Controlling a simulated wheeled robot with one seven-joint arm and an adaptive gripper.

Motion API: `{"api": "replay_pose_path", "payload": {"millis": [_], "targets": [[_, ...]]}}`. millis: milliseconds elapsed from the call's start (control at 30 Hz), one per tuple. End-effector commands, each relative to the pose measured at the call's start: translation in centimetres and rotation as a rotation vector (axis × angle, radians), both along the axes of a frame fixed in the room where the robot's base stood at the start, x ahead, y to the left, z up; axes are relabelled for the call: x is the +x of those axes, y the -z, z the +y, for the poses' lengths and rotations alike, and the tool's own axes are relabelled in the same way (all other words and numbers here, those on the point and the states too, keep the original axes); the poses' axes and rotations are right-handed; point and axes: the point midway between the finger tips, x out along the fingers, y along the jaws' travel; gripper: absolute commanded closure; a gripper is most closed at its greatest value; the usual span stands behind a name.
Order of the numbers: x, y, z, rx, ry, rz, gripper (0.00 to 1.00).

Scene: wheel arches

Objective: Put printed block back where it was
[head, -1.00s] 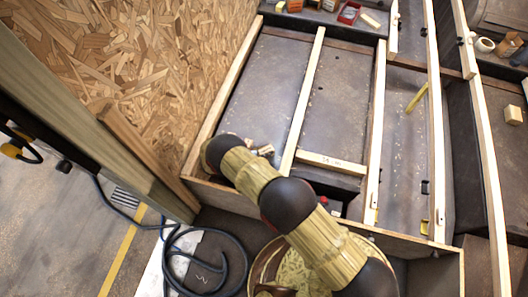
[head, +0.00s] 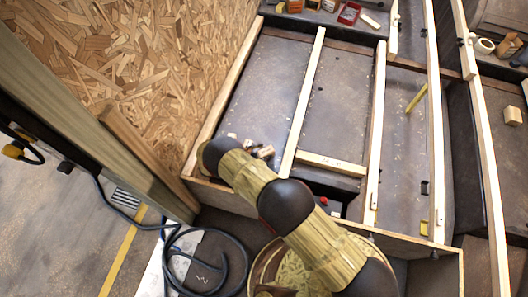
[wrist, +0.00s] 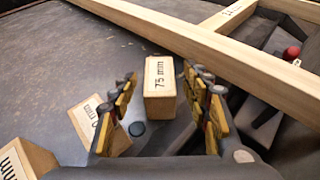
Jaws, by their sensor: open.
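In the wrist view, a pale wooden block printed "75 mm" (wrist: 159,88) stands on the dark panel, beyond and between the fingertips of my gripper (wrist: 165,92). My gripper is open, with yellow-padded fingers on both sides and nothing held. Another printed block (wrist: 88,118) lies tilted just left of the left finger, partly hidden by it. A third block with "mm" print (wrist: 22,160) is at the lower left corner, cut off by the frame. In the head view, my arm partly hides small blocks (head: 266,152) at the near end of the left compartment.
A long wooden rail (wrist: 200,40) runs behind the block, and a short crosspiece (head: 332,163) joins it. A red knob (wrist: 291,53) sits right of the rail. The far panel (head: 265,75) is clear.

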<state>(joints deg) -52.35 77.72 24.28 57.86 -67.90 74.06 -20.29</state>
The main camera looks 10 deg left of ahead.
Motion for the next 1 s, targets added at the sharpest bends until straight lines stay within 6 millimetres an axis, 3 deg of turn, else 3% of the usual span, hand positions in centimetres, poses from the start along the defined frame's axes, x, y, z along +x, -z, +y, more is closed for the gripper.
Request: {"api": "replay_pose_path", "payload": {"millis": [200,500,1000], "targets": [[-2.5,-2.1,3.6,0.003,-0.003,-0.002,0.52],[-5.2,-3.8,7.0,0.002,-0.001,-0.001,0.52],[-5.3,-4.9,7.8,0.016,0.016,-0.003,0.52]]}}
